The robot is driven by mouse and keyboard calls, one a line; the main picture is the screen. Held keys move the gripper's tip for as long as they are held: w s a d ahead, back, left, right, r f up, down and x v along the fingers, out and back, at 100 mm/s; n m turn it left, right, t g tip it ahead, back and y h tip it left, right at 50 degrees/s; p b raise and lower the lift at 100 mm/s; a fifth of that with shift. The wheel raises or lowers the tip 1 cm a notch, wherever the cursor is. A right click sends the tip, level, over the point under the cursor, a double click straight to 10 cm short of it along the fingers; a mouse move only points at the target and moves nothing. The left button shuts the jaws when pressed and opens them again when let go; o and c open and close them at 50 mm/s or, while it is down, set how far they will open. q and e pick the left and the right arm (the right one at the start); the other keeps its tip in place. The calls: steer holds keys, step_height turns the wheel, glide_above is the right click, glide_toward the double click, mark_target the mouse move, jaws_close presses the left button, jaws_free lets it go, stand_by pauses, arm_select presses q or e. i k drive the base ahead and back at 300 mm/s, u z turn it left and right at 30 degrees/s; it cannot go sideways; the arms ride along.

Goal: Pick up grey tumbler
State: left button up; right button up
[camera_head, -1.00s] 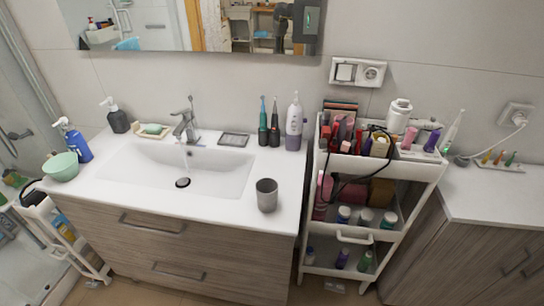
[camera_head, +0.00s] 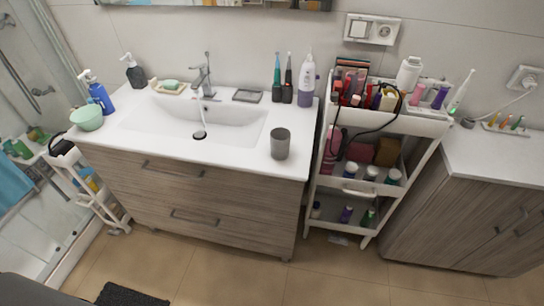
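The grey tumbler (camera_head: 280,144) stands upright on the white washbasin counter (camera_head: 232,157), right of the sink bowl and near the counter's front right corner. Its open top faces up and nothing touches it. Neither of my grippers shows in the head view.
A white cosmetics cart (camera_head: 376,187) stands right of the counter, with a dark cable (camera_head: 343,130) hanging over it. Toothbrushes and a white-purple bottle (camera_head: 306,80) stand behind the tumbler. A green bowl (camera_head: 87,118) is at the left. The floor (camera_head: 240,272) in front is mostly clear.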

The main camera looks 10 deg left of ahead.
mark_target(280, 137)
steer(key=k, duration=0.2)
steer(key=z, duration=2.15)
steer(key=i, duration=1.25)
steer(key=u, duration=2.1)
